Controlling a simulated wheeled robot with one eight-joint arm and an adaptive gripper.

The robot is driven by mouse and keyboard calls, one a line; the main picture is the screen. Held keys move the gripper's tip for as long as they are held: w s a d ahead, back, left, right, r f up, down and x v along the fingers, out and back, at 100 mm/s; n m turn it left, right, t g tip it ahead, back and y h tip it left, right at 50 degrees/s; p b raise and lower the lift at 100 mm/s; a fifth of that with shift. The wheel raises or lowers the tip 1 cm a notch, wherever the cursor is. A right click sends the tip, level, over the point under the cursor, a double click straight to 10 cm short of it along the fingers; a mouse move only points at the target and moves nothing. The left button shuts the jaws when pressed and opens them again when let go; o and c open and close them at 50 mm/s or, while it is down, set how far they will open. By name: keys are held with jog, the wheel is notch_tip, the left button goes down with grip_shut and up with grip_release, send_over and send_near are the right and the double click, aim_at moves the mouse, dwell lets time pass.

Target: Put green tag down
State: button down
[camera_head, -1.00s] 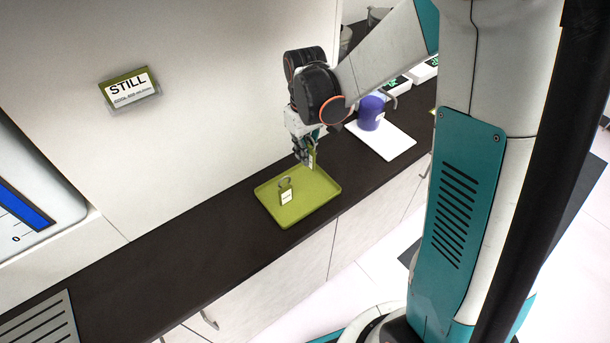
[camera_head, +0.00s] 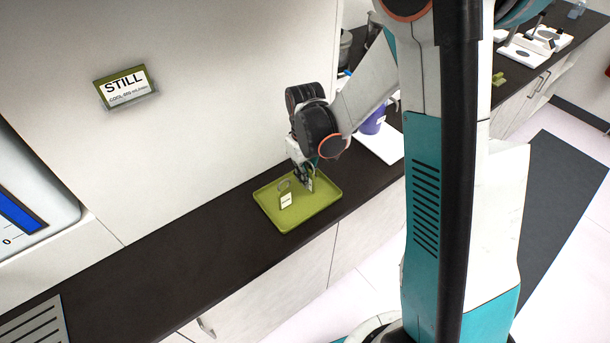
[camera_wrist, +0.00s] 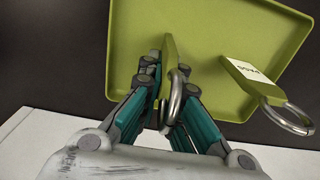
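My gripper (camera_head: 304,176) is low over the back right part of the green tray (camera_head: 272,215). In the wrist view my gripper (camera_wrist: 166,72) is shut on a green tag (camera_wrist: 168,50) with a metal ring, one finger on each side of it. A second green tag (camera_head: 286,200) with a white label and a ring is in the tray, left of my gripper. It also shows in the wrist view (camera_wrist: 247,77).
A white board (camera_head: 383,149) with a purple container (camera_head: 373,123) stands behind the tray to the right. A green-and-white STILL sign (camera_head: 125,87) is on the wall. The dark counter (camera_head: 185,245) is clear left of the tray.

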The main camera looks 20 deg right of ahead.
jog(key=c, duration=1.8)
grip_release()
jog(key=shift+f, duration=0.1)
notch_tip(320, 180, up, 13)
jog(key=p, duration=0.3)
jog(key=shift+s+f, duration=0.15)
jog(key=shift+f, duration=0.05)
jog(key=s+r+m+t, duration=0.1)
jog(key=s+r+t, duration=0.2)
jog(key=s+r, duration=0.3)
jog(key=s+r+m+t, duration=0.2)
jog(key=s+r+t, duration=0.2)
jog(key=s, duration=0.6)
notch_tip(320, 180, up, 2)
jog(key=shift+s+d+r+m, duration=0.15)
jog(key=shift+s+d+m, duration=0.15)
jog(key=shift+s+d, duration=0.1)
